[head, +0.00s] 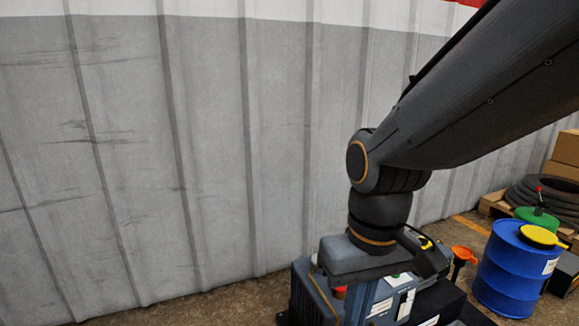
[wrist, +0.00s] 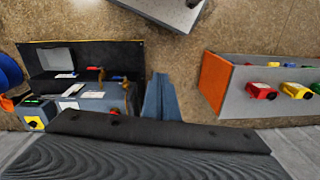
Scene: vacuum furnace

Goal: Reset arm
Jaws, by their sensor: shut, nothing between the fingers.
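My gripper (wrist: 162,97) shows in the wrist view as two blue-grey fingers close together. They are shut with nothing between them. The fingers hang over bare floor between a black case on the left and a grey box on the right. In the head view my arm comes in from the upper right and bends down at the wrist. The gripper's lower part there overlaps the equipment below, and its fingertips cannot be made out.
The black case (wrist: 50,62) holds labelled grey parts. The grey box with an orange end (wrist: 214,84) carries coloured fittings. A grey slab (wrist: 165,10) lies beyond. A blue barrel (head: 508,275) and tyres (head: 548,200) stand right. A corrugated wall (head: 200,150) fills the left.

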